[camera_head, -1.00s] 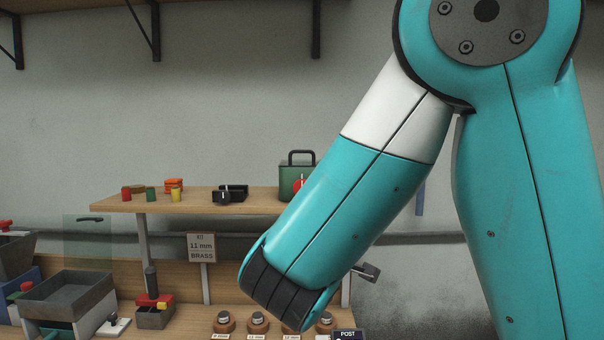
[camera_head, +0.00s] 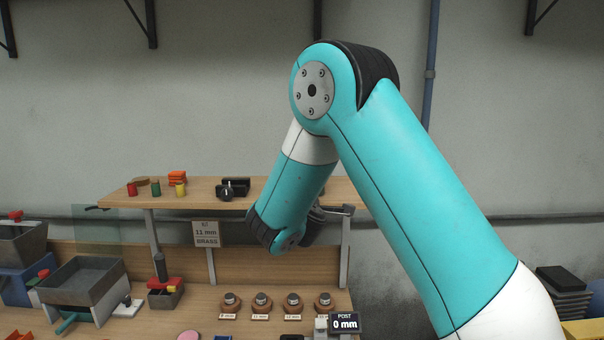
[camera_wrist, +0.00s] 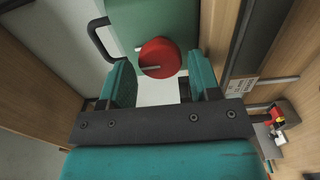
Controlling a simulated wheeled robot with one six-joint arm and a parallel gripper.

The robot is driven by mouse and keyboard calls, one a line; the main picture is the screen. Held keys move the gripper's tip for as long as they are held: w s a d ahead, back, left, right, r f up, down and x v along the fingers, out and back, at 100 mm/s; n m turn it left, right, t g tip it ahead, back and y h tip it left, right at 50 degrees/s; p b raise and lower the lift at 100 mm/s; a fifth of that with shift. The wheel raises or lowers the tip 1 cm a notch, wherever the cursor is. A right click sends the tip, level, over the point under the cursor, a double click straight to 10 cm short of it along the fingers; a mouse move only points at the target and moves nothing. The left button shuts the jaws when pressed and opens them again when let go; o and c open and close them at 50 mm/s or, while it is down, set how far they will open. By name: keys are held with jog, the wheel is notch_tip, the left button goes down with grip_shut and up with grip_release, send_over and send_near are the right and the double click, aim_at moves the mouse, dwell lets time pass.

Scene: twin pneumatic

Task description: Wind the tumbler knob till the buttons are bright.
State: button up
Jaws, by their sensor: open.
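The red round knob (camera_wrist: 159,58) is on the face of a green case (camera_wrist: 155,17) in the wrist view. A pale bar sticks out across the knob. The case has a dark handle (camera_wrist: 101,38) at its left. My gripper (camera_wrist: 160,66) is open, with one teal finger on each side of the knob's line. The knob shows in the gap near the fingertips; I cannot tell how far ahead of them it is. In the head view my arm hides the case and the knob. I cannot make out any lit buttons.
A wooden shelf (camera_head: 204,191) carries small coloured spools, a black item (camera_head: 234,187) and orange pieces (camera_head: 177,178). Below it are a grey bin (camera_head: 82,281), a sign (camera_head: 206,234), several round posts and a "0 mm" display (camera_head: 344,323). A shelf upright (camera_head: 345,250) stands near my forearm.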

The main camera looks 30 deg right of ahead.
jog(key=shift+p+x, duration=0.45)
jog(key=shift+x, duration=0.9)
jog(key=c, duration=0.6)
jog(key=shift+c, duration=0.2)
jog(key=shift+f+m+b, duration=0.15)
jog(key=shift+m+b, duration=0.15)
jog(key=shift+b, duration=0.35)
